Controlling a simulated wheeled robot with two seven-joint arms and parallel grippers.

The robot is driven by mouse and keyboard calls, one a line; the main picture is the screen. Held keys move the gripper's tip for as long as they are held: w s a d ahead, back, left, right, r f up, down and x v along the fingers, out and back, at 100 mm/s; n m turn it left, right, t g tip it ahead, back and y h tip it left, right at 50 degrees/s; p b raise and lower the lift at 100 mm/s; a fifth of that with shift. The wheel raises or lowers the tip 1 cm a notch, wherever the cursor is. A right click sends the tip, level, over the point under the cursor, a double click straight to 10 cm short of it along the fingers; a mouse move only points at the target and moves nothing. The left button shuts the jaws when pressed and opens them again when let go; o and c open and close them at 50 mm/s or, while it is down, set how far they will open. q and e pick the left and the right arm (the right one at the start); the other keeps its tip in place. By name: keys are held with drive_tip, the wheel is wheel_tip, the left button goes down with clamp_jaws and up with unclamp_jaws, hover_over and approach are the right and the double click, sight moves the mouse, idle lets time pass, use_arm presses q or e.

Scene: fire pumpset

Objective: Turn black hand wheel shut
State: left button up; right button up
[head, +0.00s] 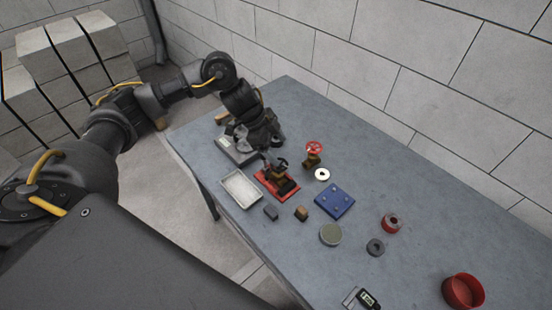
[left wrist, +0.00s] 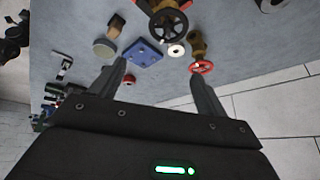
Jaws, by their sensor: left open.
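The black hand wheel (head: 282,163) sits on a brass valve on a red base (head: 262,181) on the table. In the left wrist view the black hand wheel (left wrist: 169,27) shows its rim and spokes, beyond the fingertips and near the top edge. My left gripper (head: 268,151) comes down close to the wheel from behind it in the head view. My right gripper is in neither view.
A brass valve with a red hand wheel (head: 314,149) stands just right of the black one. The table's back right is clear, beside a block wall.

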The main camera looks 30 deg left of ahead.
use_arm(q)
drive_tip(key=a+r+n, duration=0.1)
drive_tip(key=a+r, duration=0.2)
drive_tip(key=a, duration=0.2)
drive_tip(key=shift+g+y, duration=0.4)
drive_tip(key=x, duration=1.1)
drive_tip(key=shift+s+d, duration=0.25)
drive_tip(key=shift+d, duration=0.05)
drive_tip(key=shift+c, duration=0.2)
drive_tip(key=c, duration=0.9)
